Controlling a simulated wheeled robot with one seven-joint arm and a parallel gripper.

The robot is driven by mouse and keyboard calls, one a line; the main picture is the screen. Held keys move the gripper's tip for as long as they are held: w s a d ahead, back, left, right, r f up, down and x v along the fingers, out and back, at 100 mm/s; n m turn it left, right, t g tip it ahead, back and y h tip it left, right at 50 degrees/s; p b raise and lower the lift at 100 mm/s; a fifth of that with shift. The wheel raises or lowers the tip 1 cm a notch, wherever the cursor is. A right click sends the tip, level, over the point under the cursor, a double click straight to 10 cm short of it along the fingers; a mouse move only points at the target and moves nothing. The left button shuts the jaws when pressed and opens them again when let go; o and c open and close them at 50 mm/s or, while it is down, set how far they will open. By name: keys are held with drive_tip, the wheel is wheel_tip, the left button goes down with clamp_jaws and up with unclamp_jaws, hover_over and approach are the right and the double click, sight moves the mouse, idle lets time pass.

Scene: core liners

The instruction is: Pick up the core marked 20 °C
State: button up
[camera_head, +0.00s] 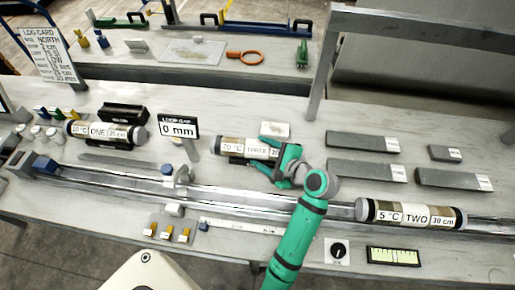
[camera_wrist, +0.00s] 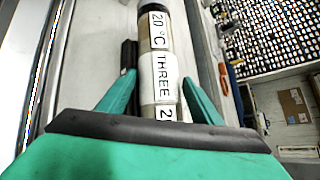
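The core marked 20 °C and THREE (camera_head: 232,147) is a pale, dark-ended cylinder lying on the bench, left of my gripper (camera_head: 262,154). In the head view, my gripper covers its right end. In the wrist view the core (camera_wrist: 156,55) runs lengthwise between my two green fingers (camera_wrist: 158,78). The fingers are spread, one on each side, with a narrow gap visible at the left. I cannot tell whether the right finger touches it. The core's near end is hidden by my gripper's body.
Core ONE, 10 °C (camera_head: 98,132), lies at the left. Core TWO, 5 °C (camera_head: 410,214), lies on the long metal rail (camera_head: 240,201) at the right. The 0 mm gap sign (camera_head: 178,128) stands left of core THREE. Grey labelled blocks (camera_head: 362,142) lie to the right.

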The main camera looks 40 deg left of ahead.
drive_tip(key=shift+w, duration=0.1)
clamp_jaws()
drive_tip(key=shift+a+r, duration=0.15)
drive_tip(key=shift+a, duration=0.05)
drive_tip(key=shift+d, duration=0.1)
